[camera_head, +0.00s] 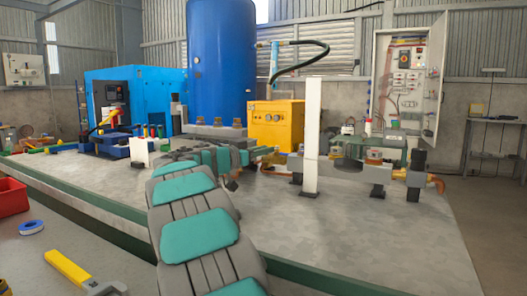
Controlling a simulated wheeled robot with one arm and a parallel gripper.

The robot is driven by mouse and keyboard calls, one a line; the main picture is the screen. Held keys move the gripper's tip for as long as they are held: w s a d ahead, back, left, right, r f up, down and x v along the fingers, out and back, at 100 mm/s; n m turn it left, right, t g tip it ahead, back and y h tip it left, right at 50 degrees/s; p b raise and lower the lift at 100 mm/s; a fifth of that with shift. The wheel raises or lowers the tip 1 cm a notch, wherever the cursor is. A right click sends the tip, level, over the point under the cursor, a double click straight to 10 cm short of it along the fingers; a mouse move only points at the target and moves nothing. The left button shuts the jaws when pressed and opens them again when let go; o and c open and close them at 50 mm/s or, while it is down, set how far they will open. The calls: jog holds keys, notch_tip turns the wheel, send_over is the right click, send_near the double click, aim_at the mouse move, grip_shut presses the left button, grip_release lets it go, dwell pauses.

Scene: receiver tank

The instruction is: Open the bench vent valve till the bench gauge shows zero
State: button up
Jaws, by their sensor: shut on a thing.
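My arm reaches from the bottom middle over the grey bench (400,240). My gripper (270,151) is small and partly covered by my own wrist. It is shut at the left end of the grey pipework (345,168), where the bench vent valve seems to be. The handle between the jaws is too small to make out, and I cannot tell how far it is turned. A copper-coloured pipe (272,173) shows just below the gripper. I cannot pick out the bench gauge or its reading.
A white upright post (311,135) stands right of my gripper, in front of the pipework. A yellow box (277,125) and a blue tank (222,60) stand behind. A red bin (10,196), blue tape roll (31,228) and yellow-handled tool (72,272) lie at front left.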

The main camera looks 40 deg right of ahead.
grip_shut()
dwell(0.5)
jog(key=shift+f, duration=0.1)
dwell(0.3)
jog(key=b, duration=0.2)
jog(key=n+t+b, duration=0.1)
jog(key=b, duration=0.1)
jog(key=shift+s+d+f, duration=0.1)
jog(key=shift+s+f, duration=0.25)
jog(key=t+b, duration=0.1)
jog(key=b, duration=0.1)
jog(key=n+t+b, duration=0.1)
jog(key=shift+s+t+b, duration=0.3)
jog(key=shift+s+b, duration=0.05)
jog(key=shift+s+r+n+t+y+b, duration=0.15)
jog(key=shift+r+n+t+y+b, duration=0.2)
jog(key=shift+n+t+b, duration=0.3)
